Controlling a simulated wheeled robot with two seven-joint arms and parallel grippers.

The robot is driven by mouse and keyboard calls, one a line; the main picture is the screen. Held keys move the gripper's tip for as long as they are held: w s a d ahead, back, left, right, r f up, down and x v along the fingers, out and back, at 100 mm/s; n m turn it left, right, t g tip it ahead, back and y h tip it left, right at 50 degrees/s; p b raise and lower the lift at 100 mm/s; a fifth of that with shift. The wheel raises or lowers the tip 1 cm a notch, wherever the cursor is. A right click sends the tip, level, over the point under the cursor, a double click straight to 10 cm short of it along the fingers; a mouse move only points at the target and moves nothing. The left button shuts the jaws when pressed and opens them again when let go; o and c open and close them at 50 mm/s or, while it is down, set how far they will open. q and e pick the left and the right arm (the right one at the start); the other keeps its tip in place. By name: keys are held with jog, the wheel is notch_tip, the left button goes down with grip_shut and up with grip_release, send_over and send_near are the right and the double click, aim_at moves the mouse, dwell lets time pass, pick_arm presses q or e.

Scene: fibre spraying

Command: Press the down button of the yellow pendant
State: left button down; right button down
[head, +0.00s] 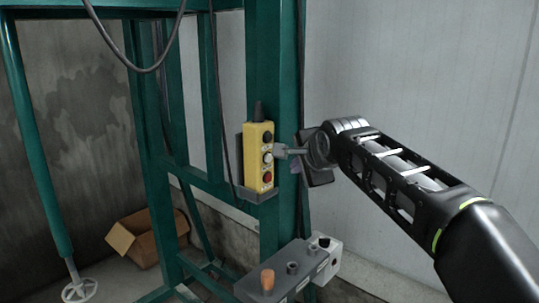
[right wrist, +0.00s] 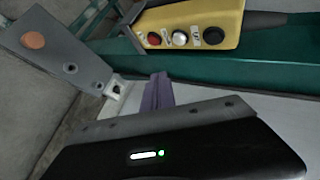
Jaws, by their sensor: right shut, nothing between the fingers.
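The yellow pendant (head: 256,150) hangs upright on the front of a green post, in a grey holder. Its face shows a black button at the top, a white one (head: 267,157) in the middle and a red one (head: 267,177) at the bottom. In the right wrist view the pendant (right wrist: 232,22) lies sideways along the top, with small labels between the buttons. My left gripper is out of view.
A grey control box (head: 262,286) with an orange knob stands below the pendant. The green frame (head: 182,172) and hanging cables surround the pendant. An open cardboard box (head: 153,237) sits on the floor at left. The pale wall area at right is clear behind my arm.

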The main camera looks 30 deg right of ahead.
aim_at(268, 158)
jog(key=w, duration=0.2)
jog(key=w+a+p, duration=0.1)
jog(key=w, duration=0.1)
jog(key=shift+w+a, duration=0.2)
jog(key=shift+w, duration=0.1)
jog(key=shift+w, duration=0.1)
dwell(1.8)
jog(key=shift+w+a, duration=0.15)
jog(key=shift+w, duration=0.15)
jog(key=shift+w+a, duration=0.2)
jog(key=shift+w, duration=0.35)
dwell(1.3)
jog(key=shift+s, duration=0.1)
jog(key=shift+s+d+b, duration=0.3)
jog(key=shift+s+b, duration=0.25)
jog(key=shift+s, duration=0.3)
